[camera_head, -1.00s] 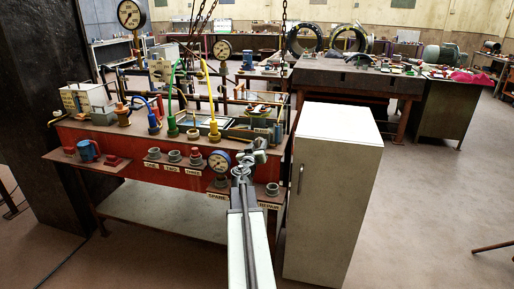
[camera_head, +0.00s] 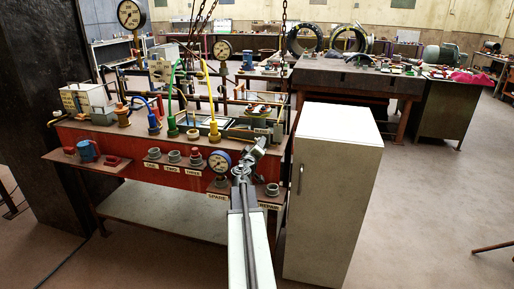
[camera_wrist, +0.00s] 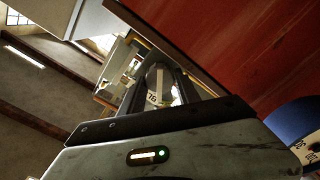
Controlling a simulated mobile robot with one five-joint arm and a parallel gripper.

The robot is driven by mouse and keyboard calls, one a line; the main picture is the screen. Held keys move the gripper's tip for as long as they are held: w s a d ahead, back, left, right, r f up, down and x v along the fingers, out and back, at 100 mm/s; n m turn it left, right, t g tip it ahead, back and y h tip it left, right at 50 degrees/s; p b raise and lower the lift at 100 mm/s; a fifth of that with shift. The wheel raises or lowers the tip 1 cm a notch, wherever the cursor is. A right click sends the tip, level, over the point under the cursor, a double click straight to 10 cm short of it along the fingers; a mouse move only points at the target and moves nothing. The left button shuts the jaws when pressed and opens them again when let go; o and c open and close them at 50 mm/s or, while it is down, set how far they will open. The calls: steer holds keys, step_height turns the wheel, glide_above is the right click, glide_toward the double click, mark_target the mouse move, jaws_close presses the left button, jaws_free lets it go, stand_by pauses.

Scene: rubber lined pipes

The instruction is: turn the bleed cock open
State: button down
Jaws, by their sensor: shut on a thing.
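My gripper (camera_head: 259,146) is at the front edge of the red bench, right of the blue-rimmed gauge. In the wrist view my gripper (camera_wrist: 160,82) has its two dark fingers around a small part, taken to be the bleed cock, and is shut on it. A pale piece with dark lettering (camera_wrist: 153,97) shows between the fingers. The cock is mostly hidden by my fingers and wrist, so how far it is turned cannot be told. In the head view my gripper and arm cover that spot.
The red bench (camera_head: 150,173) carries hoses, fittings and gauges. The blue-rimmed gauge (camera_head: 219,161) is close to my gripper's left; part of a blue-rimmed dial (camera_wrist: 300,125) shows in the wrist view. A white cabinet (camera_head: 328,200) stands close on the right. Open floor lies beyond it.

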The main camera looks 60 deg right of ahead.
steer(key=shift+s+d, duration=0.2)
steer(key=shift+s, duration=0.15)
steer(key=c, duration=0.9)
jaws_free()
steer(key=shift+s, duration=0.1)
steer(key=shift+w+a, duration=0.1)
steer(key=shift+w, duration=0.15)
steer(key=shift+a+n, duration=0.1)
steer(key=shift+n, duration=0.2)
steer(key=v, duration=0.7)
steer(key=shift+s+a, duration=0.2)
steer(key=shift+a, duration=0.15)
